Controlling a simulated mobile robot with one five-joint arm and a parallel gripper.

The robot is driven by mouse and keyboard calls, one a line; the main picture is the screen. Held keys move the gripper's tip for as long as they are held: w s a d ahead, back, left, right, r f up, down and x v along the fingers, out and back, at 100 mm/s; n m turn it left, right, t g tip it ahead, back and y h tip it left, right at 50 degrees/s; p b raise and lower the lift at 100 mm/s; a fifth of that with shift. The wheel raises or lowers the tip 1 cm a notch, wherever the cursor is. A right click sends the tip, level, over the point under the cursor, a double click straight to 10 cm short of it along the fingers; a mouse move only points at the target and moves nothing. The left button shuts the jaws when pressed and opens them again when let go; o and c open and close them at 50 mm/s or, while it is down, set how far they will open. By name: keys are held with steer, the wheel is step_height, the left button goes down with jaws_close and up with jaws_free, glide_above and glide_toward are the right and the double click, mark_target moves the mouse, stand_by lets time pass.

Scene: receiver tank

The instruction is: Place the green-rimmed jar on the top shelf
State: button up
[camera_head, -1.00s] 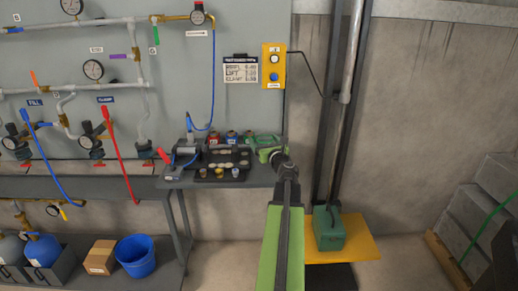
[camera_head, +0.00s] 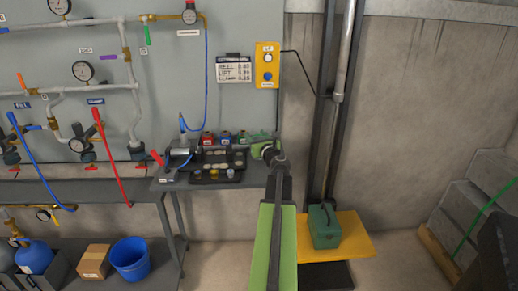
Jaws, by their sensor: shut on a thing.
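My gripper (camera_head: 259,150) is at the far end of my green arm, over the right end of the grey bench. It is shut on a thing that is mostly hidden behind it. A thin green edge (camera_head: 262,134) shows just above the gripper and looks like the rim of the green-rimmed jar. The jar's body cannot be made out. I cannot tell whether the jar touches the bench. No top shelf can be clearly picked out.
A dark tray of pale discs (camera_head: 217,165) and several small colour-topped containers stand on the bench (camera_head: 172,187), left of my gripper. A yellow control box (camera_head: 267,64) hangs above. A green case (camera_head: 324,226) stands on a yellow plate (camera_head: 352,238) beside a vertical post.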

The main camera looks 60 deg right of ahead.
steer(key=s+d+r+p, duration=0.4)
steer(key=s+r+p, duration=0.6)
steer(key=r+p, duration=0.1)
steer(key=shift+s+d, duration=0.35)
steer(key=shift+s, duration=0.05)
